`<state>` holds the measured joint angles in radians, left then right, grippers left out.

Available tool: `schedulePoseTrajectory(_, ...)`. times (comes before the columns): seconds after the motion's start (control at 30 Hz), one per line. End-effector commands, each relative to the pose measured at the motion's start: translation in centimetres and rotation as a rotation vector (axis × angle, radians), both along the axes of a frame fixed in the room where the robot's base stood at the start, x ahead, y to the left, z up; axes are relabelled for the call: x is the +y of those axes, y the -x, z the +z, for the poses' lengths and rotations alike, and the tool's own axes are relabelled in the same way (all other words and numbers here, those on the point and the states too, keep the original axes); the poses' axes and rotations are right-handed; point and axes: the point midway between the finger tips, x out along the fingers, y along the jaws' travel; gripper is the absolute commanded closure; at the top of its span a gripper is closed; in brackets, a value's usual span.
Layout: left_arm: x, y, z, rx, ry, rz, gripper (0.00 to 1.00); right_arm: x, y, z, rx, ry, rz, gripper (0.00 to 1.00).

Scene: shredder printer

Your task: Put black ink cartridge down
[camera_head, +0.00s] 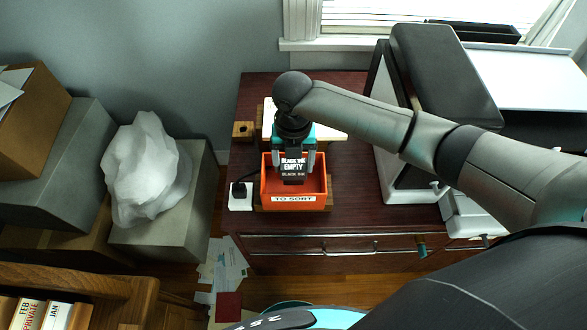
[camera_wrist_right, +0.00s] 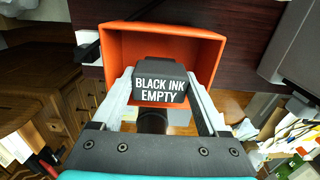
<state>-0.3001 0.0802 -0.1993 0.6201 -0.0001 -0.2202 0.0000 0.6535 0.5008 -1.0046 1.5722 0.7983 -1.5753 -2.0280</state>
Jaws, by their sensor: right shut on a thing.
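The black ink cartridge (camera_head: 292,170), labelled "BLACK INK EMPTY", is at the orange box marked "TO SORT" (camera_head: 293,199). In the right wrist view the cartridge (camera_wrist_right: 160,84) sits between my two fingers, in front of the open mouth of the orange box (camera_wrist_right: 190,42). My right gripper (camera_head: 293,158) points down over the box and is shut on the cartridge. Whether the cartridge touches the box floor cannot be told. My left gripper is not in view.
The box stands on a dark wooden cabinet (camera_head: 345,215). A small black cartridge-like item (camera_head: 239,189) on a white base is left of the box. A large printer (camera_head: 410,170) stands at right. A white bag (camera_head: 146,170) lies on a grey box at left.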

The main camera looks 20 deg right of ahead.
Motion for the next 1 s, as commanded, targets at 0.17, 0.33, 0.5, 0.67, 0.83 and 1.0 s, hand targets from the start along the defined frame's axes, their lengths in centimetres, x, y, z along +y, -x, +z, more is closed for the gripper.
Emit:
schedulePoseTrajectory(0.17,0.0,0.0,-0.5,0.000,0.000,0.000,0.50,0.0,0.0,-2.6,0.002,-0.001,-0.001,1.00)
schedulePoseTrajectory(0.33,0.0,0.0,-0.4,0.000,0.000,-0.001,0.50,0.0,0.0,-2.9,0.000,0.000,0.000,1.00)
schedulePoseTrajectory(0.5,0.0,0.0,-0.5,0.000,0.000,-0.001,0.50,0.0,0.0,-2.9,0.001,0.000,0.000,1.00)
schedulePoseTrajectory(0.67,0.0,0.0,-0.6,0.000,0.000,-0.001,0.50,0.0,0.0,-3.2,0.001,0.000,0.000,0.17)
schedulePoseTrajectory(0.83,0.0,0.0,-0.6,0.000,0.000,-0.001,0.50,0.0,0.0,-3.1,0.001,0.000,0.000,0.00)
schedulePoseTrajectory(1.0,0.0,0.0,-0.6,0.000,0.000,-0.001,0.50,0.0,0.0,-3.1,0.001,0.000,0.000,0.00)
